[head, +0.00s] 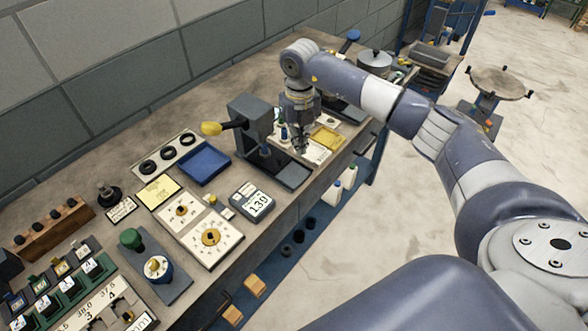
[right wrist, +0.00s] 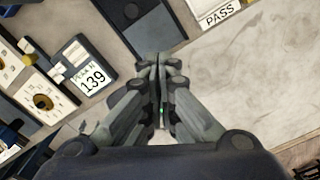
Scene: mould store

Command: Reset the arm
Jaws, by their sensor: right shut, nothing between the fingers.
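My right arm (head: 430,130) reaches in from the right over the workbench. My right gripper (head: 302,146) points down above the bench, just right of a dark press with a yellow-knobbed lever (head: 250,120). In the right wrist view the gripper's fingers (right wrist: 158,62) are together with nothing between them. A dark plate (right wrist: 140,30) lies beyond the fingertips in that view. My left gripper does not show.
The bench (head: 85,165) carries a blue tray (head: 204,164), a meter reading 139 (head: 252,203), dial plates (head: 212,238), a green-knobbed fixture (head: 132,240) and a yellow tray (head: 327,138). Bottles (head: 348,176) stand on the lower shelf. A round-topped stand (head: 498,84) is at the right; floor between is clear.

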